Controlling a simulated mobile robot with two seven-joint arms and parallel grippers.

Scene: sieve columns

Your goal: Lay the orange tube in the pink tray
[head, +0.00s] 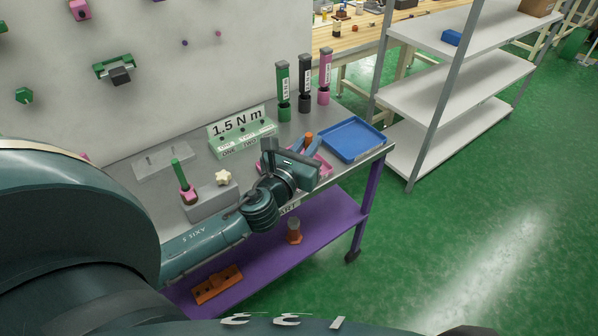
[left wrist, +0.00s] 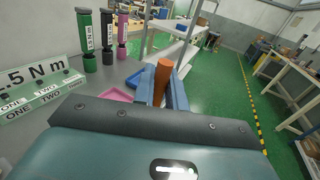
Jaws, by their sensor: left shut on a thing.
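The orange tube (head: 309,138) stands up between the blue fingers of my left gripper (head: 308,148), which is shut on it. The left wrist view also shows the tube (left wrist: 162,80) between the fingers, roughly upright, its lower end hidden. The pink tray (head: 326,168) lies on the grey cart top, partly hidden behind my gripper in the head view. In the left wrist view the pink tray (left wrist: 116,96) is just left of the fingers, its visible part empty. I cannot tell how high the tube is above the cart. My right gripper is not in view.
A blue tray (head: 352,138) lies at the cart's right end. Green, black and pink tubes (head: 304,84) stand behind, beside a "1.5 N m" sign (head: 240,126). A grey block (head: 212,199) holds a green tool and a star knob. A grey shelf (head: 440,100) stands right.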

